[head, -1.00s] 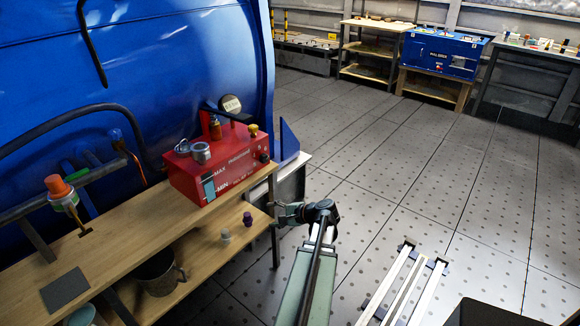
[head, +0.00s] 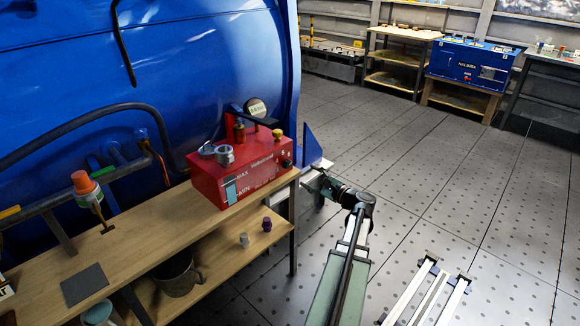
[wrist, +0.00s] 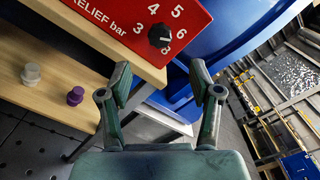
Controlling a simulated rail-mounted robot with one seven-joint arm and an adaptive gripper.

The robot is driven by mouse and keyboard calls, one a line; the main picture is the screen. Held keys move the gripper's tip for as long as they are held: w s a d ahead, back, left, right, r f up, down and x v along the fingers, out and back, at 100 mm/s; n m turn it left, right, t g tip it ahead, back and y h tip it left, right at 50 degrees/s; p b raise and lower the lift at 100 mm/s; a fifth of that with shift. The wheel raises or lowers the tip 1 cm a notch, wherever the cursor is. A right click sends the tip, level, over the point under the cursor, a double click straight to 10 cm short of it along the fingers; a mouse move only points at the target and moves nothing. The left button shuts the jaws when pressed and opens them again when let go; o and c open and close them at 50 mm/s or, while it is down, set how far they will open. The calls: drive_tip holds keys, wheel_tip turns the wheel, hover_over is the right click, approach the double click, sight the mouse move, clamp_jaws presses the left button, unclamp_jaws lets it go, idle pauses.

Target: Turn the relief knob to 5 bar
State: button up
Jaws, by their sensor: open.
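The relief knob (wrist: 160,36) is a small round black knob with a light pointer mark, on the red unit (wrist: 95,18). The numbers 3, 4, 5, 6 and 8 are printed around it. The mark seems to point right, near the 6, but is too small to read surely. In the head view the knob (head: 287,163) is on the right end of the red unit (head: 228,182). My gripper (wrist: 160,82) is open and empty, its two fingers apart just short of the knob and not touching it. In the head view my gripper (head: 316,180) is beside the bench end.
The red unit stands on a wooden bench (head: 140,222) against the blue tank (head: 60,60). A purple cap (wrist: 75,95) and a pale cap (wrist: 31,73) stand on the lower shelf. A blue plate (head: 309,148) rises behind the bench end.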

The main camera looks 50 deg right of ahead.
sight(289, 165)
drive_tip(key=w, duration=0.3)
drive_tip(key=w+d, duration=0.1)
drive_tip(key=w, duration=0.6)
drive_tip(key=shift+w+d, duration=0.25)
drive_tip(key=shift+w, duration=0.1)
drive_tip(key=c, duration=1.2)
